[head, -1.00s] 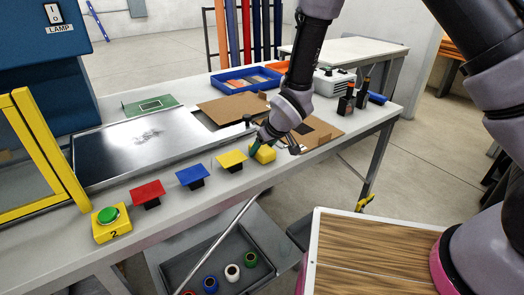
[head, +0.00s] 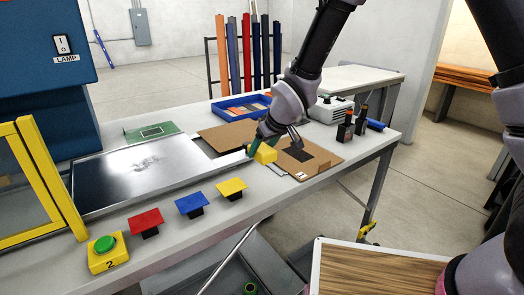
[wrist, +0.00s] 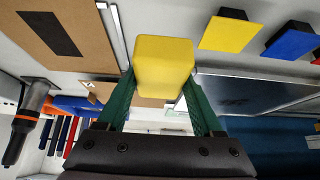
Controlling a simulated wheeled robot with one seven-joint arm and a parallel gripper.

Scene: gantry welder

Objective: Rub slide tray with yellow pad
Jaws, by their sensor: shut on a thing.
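The yellow pad (head: 263,152) is a small block held in my gripper (head: 262,140), just above the table near the right end of the slide tray. The wrist view shows the pad (wrist: 164,66) between the two green fingers of my gripper (wrist: 164,85), which are shut on it. The slide tray (head: 130,180) is a shiny flat metal plate with a dark smudge near its middle. It lies on the table left of my gripper, and part of it shows at the right in the wrist view (wrist: 255,92).
Red (head: 146,222), blue (head: 192,204) and yellow (head: 231,188) tilted plates stand along the table's front, beside a green button on a yellow box (head: 107,253). A yellow frame (head: 40,185) rises at the left. Cardboard sheets (head: 307,160) lie right of my gripper.

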